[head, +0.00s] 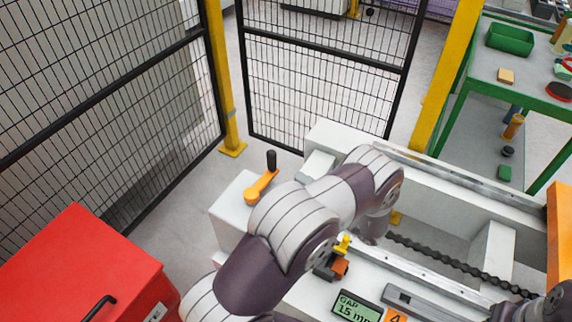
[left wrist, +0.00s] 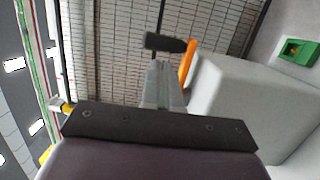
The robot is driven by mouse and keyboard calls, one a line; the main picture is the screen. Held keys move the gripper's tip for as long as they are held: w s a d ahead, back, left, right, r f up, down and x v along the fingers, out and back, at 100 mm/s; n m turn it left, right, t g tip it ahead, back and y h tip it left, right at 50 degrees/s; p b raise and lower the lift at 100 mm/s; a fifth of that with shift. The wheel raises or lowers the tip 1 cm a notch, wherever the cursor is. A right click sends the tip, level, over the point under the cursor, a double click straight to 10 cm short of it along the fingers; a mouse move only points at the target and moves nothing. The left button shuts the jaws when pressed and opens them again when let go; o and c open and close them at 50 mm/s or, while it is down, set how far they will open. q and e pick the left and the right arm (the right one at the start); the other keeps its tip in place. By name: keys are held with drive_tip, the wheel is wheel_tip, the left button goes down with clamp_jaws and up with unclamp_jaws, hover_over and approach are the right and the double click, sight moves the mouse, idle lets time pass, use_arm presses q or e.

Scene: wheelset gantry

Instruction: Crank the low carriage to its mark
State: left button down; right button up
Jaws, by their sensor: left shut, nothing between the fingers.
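The crank has an orange arm (head: 262,187) and an upright black handle (head: 271,160), on a white housing (head: 232,205). In the left wrist view, the black handle (left wrist: 166,43) and orange arm (left wrist: 187,65) are just beyond the fingertips of my left gripper (left wrist: 164,68). That gripper is shut and empty, apart from the handle as far as I can tell. In the head view my left arm covers most of it. A display (head: 356,308) reads GAP and a value in mm. A yellow pointer (head: 342,245) sits by an orange block (head: 340,267). I cannot identify the low carriage for certain.
A red cabinet (head: 85,265) stands at the lower left. Black mesh fencing (head: 320,75) with yellow posts (head: 225,90) stands behind the crank. A rail and a black chain (head: 450,262) run right. A green-framed bench (head: 530,90) is at the upper right.

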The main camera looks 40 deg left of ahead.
use_arm(q)
drive_tip(key=a, duration=0.7)
drive_tip(key=shift+w+r+p, duration=0.1)
drive_tip(key=shift+w+p, duration=0.25)
drive_tip(key=shift+p, duration=0.05)
